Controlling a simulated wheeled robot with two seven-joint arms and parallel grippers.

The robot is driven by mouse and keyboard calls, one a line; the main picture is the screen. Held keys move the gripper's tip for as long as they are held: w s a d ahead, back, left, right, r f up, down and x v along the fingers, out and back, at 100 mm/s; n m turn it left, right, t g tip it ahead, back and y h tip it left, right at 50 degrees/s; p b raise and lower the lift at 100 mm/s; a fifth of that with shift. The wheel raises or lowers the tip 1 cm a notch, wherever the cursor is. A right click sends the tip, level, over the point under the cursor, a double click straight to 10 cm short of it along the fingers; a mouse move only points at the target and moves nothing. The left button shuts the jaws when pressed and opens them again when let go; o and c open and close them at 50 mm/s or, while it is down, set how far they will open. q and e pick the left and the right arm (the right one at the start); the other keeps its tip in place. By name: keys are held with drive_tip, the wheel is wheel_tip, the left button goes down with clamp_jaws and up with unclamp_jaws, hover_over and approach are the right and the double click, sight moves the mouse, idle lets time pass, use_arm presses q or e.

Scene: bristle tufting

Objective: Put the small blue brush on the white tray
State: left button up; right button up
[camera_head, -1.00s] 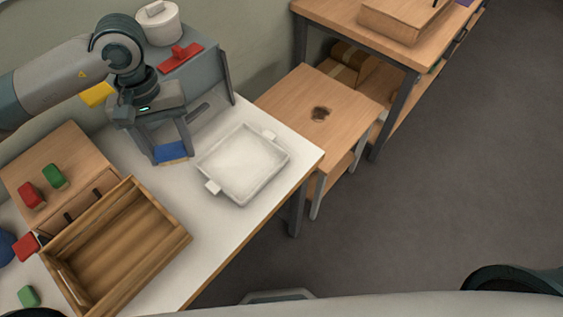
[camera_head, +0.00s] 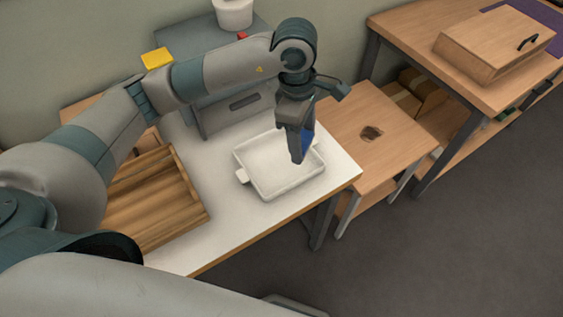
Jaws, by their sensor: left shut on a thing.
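My left gripper (camera_head: 299,150) is over the right part of the white tray (camera_head: 262,185), pointing down. It is shut on the small blue brush (camera_head: 307,138), whose blue side shows between and beside the fingers. The gripper hides part of the brush and the tray's back right corner. I cannot tell whether the brush touches the tray. The visible part of the tray's inside is empty. My right gripper is not in view.
A wooden crate (camera_head: 196,198) stands left of the tray, partly behind my arm. A grey box (camera_head: 222,125) stands behind, with a white pot (camera_head: 234,12) and a yellow block (camera_head: 157,58) nearby.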

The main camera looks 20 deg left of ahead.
use_arm(q)
drive_tip(key=w+d+f+n+t+b, duration=0.1)
drive_tip(key=d+f+n, duration=0.2)
drive_tip(key=n, duration=0.8)
drive_tip(key=shift+d+y, duration=0.3)
drive_tip(key=shift+d, duration=0.85)
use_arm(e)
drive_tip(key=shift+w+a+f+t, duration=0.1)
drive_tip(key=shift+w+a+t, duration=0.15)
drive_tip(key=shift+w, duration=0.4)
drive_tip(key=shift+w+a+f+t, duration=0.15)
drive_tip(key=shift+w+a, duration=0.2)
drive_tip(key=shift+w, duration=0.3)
use_arm(q)
drive_tip(key=shift+w+a, duration=0.1)
drive_tip(key=shift+w, duration=0.05)
